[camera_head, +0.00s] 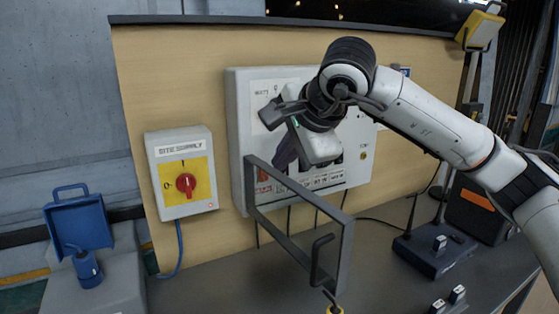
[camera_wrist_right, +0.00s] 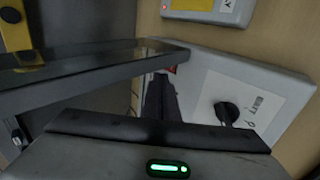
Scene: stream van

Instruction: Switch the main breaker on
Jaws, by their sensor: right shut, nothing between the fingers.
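A large white panel (camera_head: 240,130) is mounted on the wooden board; the breaker itself I cannot make out. A red part (camera_head: 262,175) shows low on its left side, and in the wrist view (camera_wrist_right: 170,68). My left gripper is not in view.
A grey open frame (camera_head: 296,253) with a black handle (camera_head: 319,262) juts from the panel's lower left toward me. A "SITE SUPPLY" box (camera_head: 201,206) with a red rotary switch (camera_head: 186,183) is left.

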